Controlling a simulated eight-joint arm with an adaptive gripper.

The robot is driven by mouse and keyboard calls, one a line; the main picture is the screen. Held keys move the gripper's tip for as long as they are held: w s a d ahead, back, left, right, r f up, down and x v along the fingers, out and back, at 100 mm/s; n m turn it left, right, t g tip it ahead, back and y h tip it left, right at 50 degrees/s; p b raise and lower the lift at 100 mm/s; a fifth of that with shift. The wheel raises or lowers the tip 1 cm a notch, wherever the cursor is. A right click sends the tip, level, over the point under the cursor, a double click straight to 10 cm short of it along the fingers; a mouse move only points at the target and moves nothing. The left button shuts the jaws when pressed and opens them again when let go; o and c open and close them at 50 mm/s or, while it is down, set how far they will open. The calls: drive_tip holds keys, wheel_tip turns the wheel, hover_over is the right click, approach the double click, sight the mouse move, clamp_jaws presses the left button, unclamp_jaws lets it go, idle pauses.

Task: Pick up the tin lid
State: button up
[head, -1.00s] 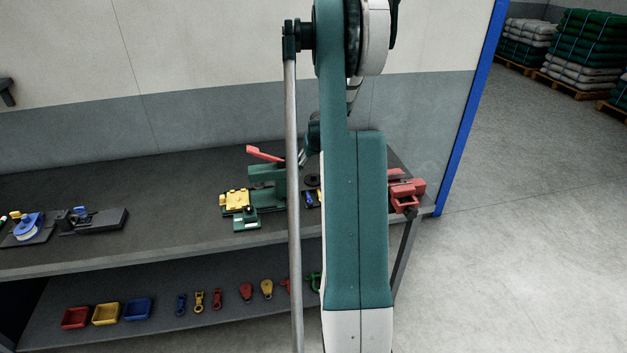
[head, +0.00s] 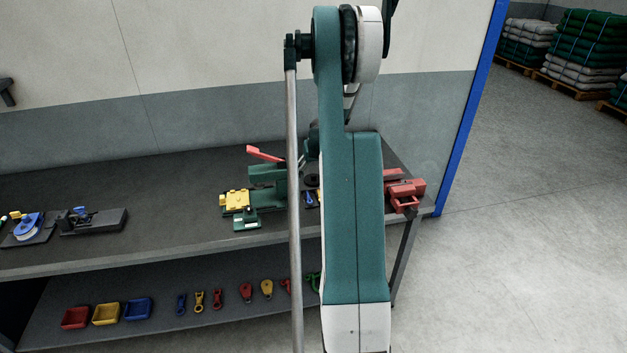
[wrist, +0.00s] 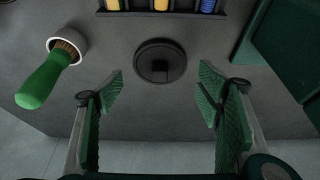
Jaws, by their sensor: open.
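The tin lid appears to be the dark round disc (wrist: 161,61) lying flat on the grey bench top, centred in the wrist view. A small dark part of what looks like it shows beside my arm in the head view (head: 312,181). My gripper (wrist: 161,88) is open and empty, its green-padded fingers spread to either side. The disc lies beyond the fingertips and between their lines, apart from both. In the head view my own arm hides the gripper and most of this spot.
A green-handled brush (wrist: 45,80) rests in a white cup (wrist: 70,43) left of the disc. A dark rack (wrist: 183,13) with blue and yellow items lies beyond it. A dark green block (wrist: 287,45) stands at right. A red vise (head: 404,190) sits at the bench's right end.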

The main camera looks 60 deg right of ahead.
sight(313, 177)
drive_tip(key=shift+x, duration=1.35)
drive_tip(key=c, duration=1.4)
